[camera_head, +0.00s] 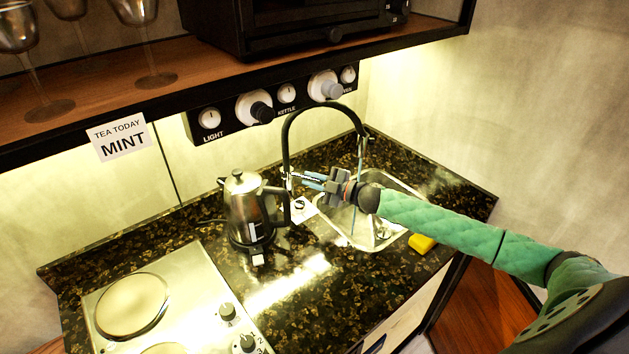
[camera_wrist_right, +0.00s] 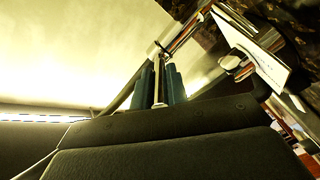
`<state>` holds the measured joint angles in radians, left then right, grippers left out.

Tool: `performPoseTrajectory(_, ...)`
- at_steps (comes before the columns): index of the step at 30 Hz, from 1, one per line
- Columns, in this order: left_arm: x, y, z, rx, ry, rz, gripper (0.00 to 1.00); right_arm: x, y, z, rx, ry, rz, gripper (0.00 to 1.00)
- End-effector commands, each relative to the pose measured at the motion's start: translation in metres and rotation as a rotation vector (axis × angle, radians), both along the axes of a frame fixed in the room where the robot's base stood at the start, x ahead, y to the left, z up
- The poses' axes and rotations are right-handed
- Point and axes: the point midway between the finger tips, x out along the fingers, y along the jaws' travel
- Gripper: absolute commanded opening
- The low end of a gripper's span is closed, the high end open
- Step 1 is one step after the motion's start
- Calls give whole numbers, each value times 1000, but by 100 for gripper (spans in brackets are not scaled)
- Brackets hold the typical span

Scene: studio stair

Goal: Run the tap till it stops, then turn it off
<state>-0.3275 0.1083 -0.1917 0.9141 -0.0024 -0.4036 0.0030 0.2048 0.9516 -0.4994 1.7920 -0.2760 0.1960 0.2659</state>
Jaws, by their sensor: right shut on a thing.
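The tap has a tall black arched spout (camera_head: 300,115) that rises at the back left of the steel sink (camera_head: 397,187) and bends over it. A thin bluish stream runs from the spout's end down into the sink, partly hidden behind my right gripper. My right gripper (camera_head: 308,181) comes in from the right, across the sink, with its blue fingers at the base of the tap. It is shut on the tap's lever. In the wrist view the blue fingers (camera_wrist_right: 160,86) stand on both sides of a thin metal rod. My left gripper is not in view.
A steel kettle (camera_head: 243,205) stands close left of the tap. A yellow sponge (camera_head: 422,243) lies at the sink's front right. A hob (camera_head: 180,290) is at the front left. A shelf (camera_head: 180,75) with glasses and a knob panel (camera_head: 220,118) overhangs the back.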

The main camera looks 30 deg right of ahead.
Motion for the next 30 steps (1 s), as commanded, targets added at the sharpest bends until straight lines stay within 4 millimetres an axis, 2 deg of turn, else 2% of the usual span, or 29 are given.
performPoseTrajectory(2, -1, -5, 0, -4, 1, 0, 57, -4, 7, 1, 7, -1, -32, 0)
performPoseTrajectory(11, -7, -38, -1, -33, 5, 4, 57, -7, 12, 1, 3, -1, -122, 0)
performPoseTrajectory(17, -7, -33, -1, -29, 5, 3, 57, -7, 12, 1, 3, -2, -132, 0)
performPoseTrajectory(23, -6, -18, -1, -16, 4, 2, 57, -7, 12, 1, 2, -2, -132, 0)
performPoseTrajectory(24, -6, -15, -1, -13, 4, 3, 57, -7, 12, 1, 2, -2, -132, 17)
performPoseTrajectory(27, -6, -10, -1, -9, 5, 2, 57, -7, 12, 1, 2, -2, -132, 37)
performPoseTrajectory(30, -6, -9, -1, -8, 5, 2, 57, -7, 12, 1, 2, -2, -132, 37)
